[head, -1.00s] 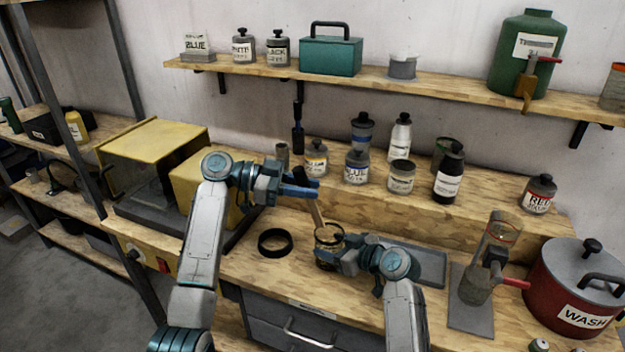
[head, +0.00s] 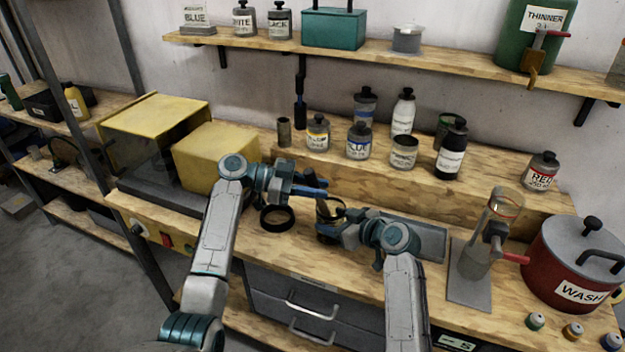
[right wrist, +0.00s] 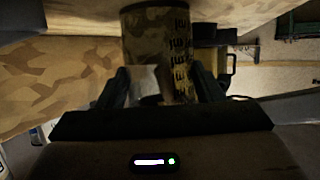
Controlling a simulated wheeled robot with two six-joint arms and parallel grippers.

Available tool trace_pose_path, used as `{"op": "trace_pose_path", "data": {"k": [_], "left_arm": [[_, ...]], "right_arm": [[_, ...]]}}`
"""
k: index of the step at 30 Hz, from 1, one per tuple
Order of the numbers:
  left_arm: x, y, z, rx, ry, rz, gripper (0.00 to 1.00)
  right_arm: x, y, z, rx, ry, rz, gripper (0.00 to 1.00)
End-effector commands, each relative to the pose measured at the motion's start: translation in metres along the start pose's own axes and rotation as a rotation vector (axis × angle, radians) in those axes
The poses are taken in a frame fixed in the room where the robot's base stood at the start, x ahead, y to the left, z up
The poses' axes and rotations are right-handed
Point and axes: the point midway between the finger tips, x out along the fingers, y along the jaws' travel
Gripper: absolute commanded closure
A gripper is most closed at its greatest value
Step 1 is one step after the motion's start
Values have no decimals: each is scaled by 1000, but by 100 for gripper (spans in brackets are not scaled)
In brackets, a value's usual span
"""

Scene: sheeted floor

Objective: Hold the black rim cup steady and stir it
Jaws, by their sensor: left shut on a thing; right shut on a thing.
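The cup (head: 333,212) with a dark rim stands on the bench, partly hidden behind my right gripper. In the right wrist view the cup (right wrist: 155,42) shows a reflective side with dark markings, between the two fingers. My right gripper (head: 326,229) is shut on the cup from its near side. My left gripper (head: 319,188) is shut just above the cup. It holds a wooden stirring stick (head: 323,207), which points down at the cup and is mostly hidden; I cannot see how deep its tip is.
A grey tray (head: 425,240) lies to the right, then a stand with a clear vessel (head: 476,250) and a red WASH pot (head: 575,265). Paint bottles stand on the raised ledge behind.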

Motion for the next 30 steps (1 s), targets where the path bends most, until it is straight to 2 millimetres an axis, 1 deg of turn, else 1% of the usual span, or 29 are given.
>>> {"op": "trace_pose_path", "data": {"k": [1, 3, 12, 19, 30], "left_arm": [[1, 0, 7, -5, -5, 0, 98], [4, 0, 12, -6, -5, 0, 98], [12, 0, 30, -5, -5, 0, 98], [15, 1, 36, -5, -6, 0, 98], [15, 1, 37, -5, -7, -1, 98]], "right_arm": [[-1, 1, -1, -2, 1, 4, 69], [-1, 2, -1, -2, 1, 4, 69], [-1, 2, -1, -2, 2, 5, 69], [-1, 2, -1, -3, 2, 5, 69], [-1, 2, -2, -3, 2, 6, 69]]}}
